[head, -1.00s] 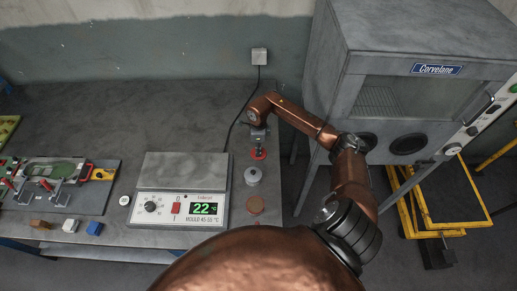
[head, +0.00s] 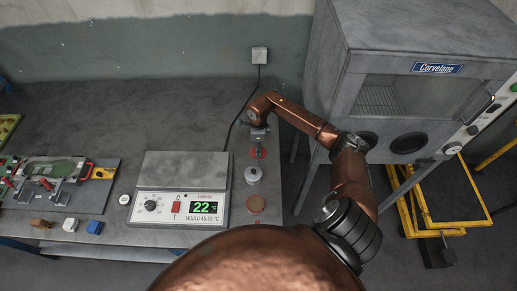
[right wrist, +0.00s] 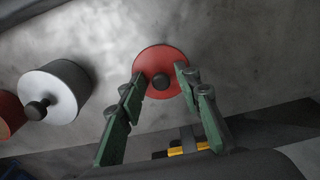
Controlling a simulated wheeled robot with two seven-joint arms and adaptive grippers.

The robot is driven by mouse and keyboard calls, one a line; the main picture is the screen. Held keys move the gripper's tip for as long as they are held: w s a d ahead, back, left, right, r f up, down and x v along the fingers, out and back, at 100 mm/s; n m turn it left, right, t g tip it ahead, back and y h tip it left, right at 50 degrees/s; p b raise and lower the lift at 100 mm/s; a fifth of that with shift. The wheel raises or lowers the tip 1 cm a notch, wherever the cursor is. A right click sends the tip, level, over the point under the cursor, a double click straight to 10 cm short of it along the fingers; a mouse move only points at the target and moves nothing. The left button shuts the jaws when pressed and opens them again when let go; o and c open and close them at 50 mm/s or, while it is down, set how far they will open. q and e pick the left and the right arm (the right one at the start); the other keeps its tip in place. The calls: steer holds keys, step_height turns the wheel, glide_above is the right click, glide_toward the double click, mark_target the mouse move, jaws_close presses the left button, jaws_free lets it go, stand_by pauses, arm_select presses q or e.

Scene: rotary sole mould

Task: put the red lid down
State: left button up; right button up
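The red lid (head: 259,154) lies on the bench top near its right end in the head view. In the right wrist view the red lid (right wrist: 160,62) is a flat disc with a dark round knob, and it appears to rest on the grey surface. My right gripper (right wrist: 159,74) is open, its green fingers spread on either side of the knob with gaps between. In the head view my right gripper (head: 259,143) hangs just above the lid and partly covers it. My left gripper is out of view.
A grey lidded pot (head: 253,175) and a reddish-brown disc (head: 256,204) stand in line in front of the lid. The heating unit (head: 180,205) with its plate is to the left, the grey cabinet (head: 405,110) to the right. Bench behind the heating unit is clear.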

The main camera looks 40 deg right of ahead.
step_height(320, 180, up, 8)
steer(key=p, duration=0.3)
steer(key=shift+f+p, duration=0.2)
steer(key=shift+p, duration=0.15)
